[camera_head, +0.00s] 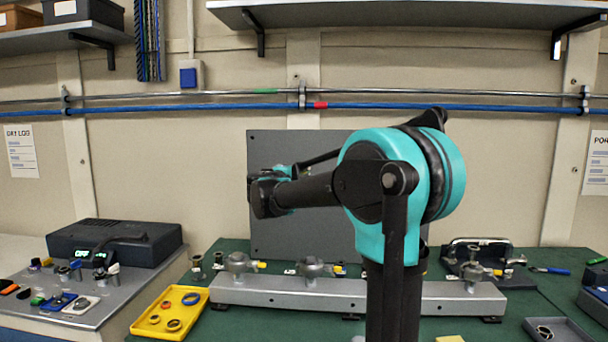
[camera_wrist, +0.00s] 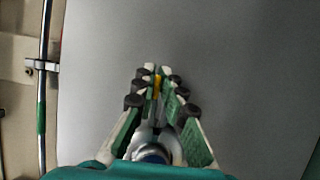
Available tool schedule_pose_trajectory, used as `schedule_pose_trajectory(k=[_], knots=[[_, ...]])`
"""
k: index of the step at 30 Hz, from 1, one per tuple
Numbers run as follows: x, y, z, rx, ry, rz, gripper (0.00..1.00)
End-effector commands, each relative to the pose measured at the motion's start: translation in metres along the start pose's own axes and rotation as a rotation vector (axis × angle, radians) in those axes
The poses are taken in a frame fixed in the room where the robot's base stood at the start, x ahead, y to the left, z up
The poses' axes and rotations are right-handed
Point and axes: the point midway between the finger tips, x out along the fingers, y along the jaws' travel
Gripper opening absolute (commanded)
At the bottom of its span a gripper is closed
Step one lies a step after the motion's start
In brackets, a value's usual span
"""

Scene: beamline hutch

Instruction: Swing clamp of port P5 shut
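A long silver manifold (camera_head: 290,290) lies along the green bench and carries port fittings with yellow-tipped parts. The left port (camera_head: 238,262), the middle port (camera_head: 312,267) and the right port (camera_head: 471,273) show; my arm hides a stretch between the last two. No label P5 is legible, so I cannot tell which port it is or how its clamp stands. My gripper (camera_wrist: 157,72) is raised above the manifold, facing the grey panel (camera_wrist: 230,70). Its fingertips are almost together. A small yellow strip shows between them; I cannot tell what it is.
A yellow tray (camera_head: 172,325) with rings stands left of the manifold. A dark box (camera_head: 115,245) and small parts are on the left table. A handled fixture (camera_head: 478,245) stands behind the right port. A grey tray (camera_head: 558,331) is at front right. Pipes (camera_head: 420,108) cross the wall.

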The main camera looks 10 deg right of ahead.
Motion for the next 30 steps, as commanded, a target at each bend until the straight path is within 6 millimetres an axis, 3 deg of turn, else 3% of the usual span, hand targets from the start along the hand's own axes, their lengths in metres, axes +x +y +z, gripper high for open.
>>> schedule_pose_trajectory(k=[3, 16, 30], knots=[[-0.001, -0.004, 0.001, 0.004, -0.002, -0.007, 0.27], [-0.008, -0.001, 0.0, 0.001, 0.0, -0.003, 0.27], [-0.095, -0.002, 0.0, 0.002, 0.002, -0.004, 0.27]])
